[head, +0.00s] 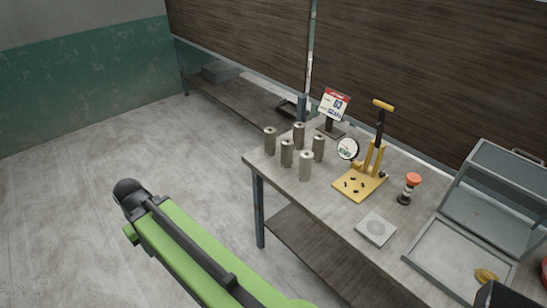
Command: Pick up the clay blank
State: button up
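I cannot say for sure which thing is the clay blank. A pale round disc (376,227) on a square grey plate (373,236) lies near the front edge of the workbench (325,203) and may be it. Several grey-brown cylinders (306,166) with small knobs on top stand upright in a group at the bench's left end. My green arm reaches in from the bottom, left of the bench, and ends in a black joint. No gripper fingers show, so I cannot see whether the gripper holds anything.
A yellow lever press (360,185), an orange-topped tool (411,187), a round label (347,149) and a sign (334,105) stand on the bench. An open grey metal case (450,250) fills its right end. The floor (75,220) left of the bench is clear.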

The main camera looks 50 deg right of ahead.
aim_at(306, 158)
jog(key=z, duration=0.2)
jog(key=i, duration=1.25)
jog(key=z, duration=0.6)
jog(key=k, duration=0.9)
jog(key=z, duration=0.15)
jog(key=i, duration=0.95)
jog(key=u, duration=0.1)
